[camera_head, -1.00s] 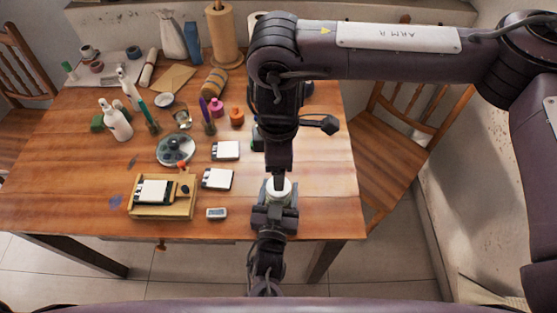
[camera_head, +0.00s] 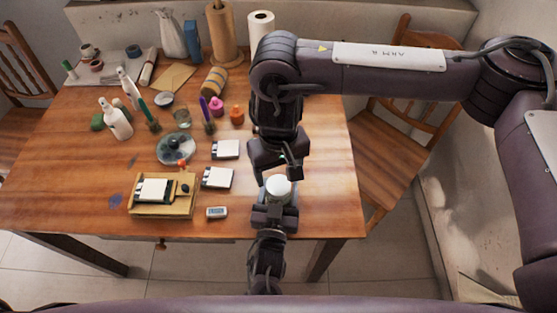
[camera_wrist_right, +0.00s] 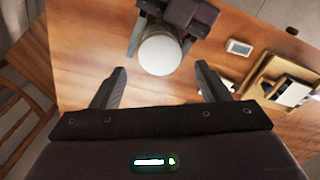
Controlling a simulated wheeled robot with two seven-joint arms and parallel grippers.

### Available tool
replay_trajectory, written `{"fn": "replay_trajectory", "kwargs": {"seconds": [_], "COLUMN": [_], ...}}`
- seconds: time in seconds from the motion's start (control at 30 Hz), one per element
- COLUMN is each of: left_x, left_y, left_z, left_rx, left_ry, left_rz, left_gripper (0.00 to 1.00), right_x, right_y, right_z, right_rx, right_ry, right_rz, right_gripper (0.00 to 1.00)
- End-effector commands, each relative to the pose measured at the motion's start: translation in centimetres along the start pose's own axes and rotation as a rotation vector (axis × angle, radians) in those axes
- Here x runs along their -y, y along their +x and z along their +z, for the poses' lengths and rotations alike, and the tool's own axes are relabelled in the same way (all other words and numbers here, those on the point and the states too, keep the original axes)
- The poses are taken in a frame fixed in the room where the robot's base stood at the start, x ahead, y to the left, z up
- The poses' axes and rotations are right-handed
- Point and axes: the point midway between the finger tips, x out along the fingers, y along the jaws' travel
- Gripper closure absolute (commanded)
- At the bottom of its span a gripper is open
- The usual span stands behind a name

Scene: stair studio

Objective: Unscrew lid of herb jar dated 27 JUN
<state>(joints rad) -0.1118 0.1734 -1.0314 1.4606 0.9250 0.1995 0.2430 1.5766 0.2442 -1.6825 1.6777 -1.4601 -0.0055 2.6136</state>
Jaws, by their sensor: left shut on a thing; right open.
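The herb jar shows mainly as a round white lid (camera_head: 278,186) near the table's front right edge. My left gripper (camera_head: 277,205) is shut on the jar from the front and holds it upright. My right gripper (camera_head: 284,172) is open and empty, just behind and above the lid. In the right wrist view the lid (camera_wrist_right: 160,54) lies beyond the two spread fingers of the right gripper (camera_wrist_right: 158,86), not between them. The left gripper (camera_wrist_right: 178,18) also shows there beside the jar. The date label is hidden, and I cannot tell how far the lid is turned.
A wooden tray (camera_head: 145,211) with a white-topped item stands left of the jar. A small digital timer (camera_head: 217,212) and white cards (camera_head: 218,178) lie between. Bottles, a palette (camera_head: 175,149) and paper rolls stand farther back. A chair (camera_head: 395,150) stands at the right.

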Motion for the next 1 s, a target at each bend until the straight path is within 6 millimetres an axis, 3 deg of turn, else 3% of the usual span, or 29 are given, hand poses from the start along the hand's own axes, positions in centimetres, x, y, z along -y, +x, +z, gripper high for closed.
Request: {"fn": "replay_trajectory", "kwargs": {"seconds": [0.1,0.3,0.67,1.0], "left_x": [0.0,0.0,0.0,0.0], "left_y": [0.0,0.0,0.0,0.0], "left_z": [-0.1,-0.1,-0.1,-0.1], "left_rx": [-0.002,-0.002,-0.002,-0.002], "left_ry": [-0.001,-0.001,-0.001,-0.001], "left_rz": [0.000,0.000,0.000,0.000], "left_gripper": [1.00,1.00,1.00,1.00], "right_x": [0.1,0.0,0.0,0.0], "right_y": [2.0,4.2,4.8,4.8], "right_z": [0.1,0.0,0.0,0.0], "right_rx": [0.005,0.001,-0.001,-0.001], "right_ry": [0.000,-0.002,-0.002,-0.003], "right_rz": [-0.003,0.000,0.000,0.000], "right_gripper": [0.31,0.31,0.31,0.73]}}
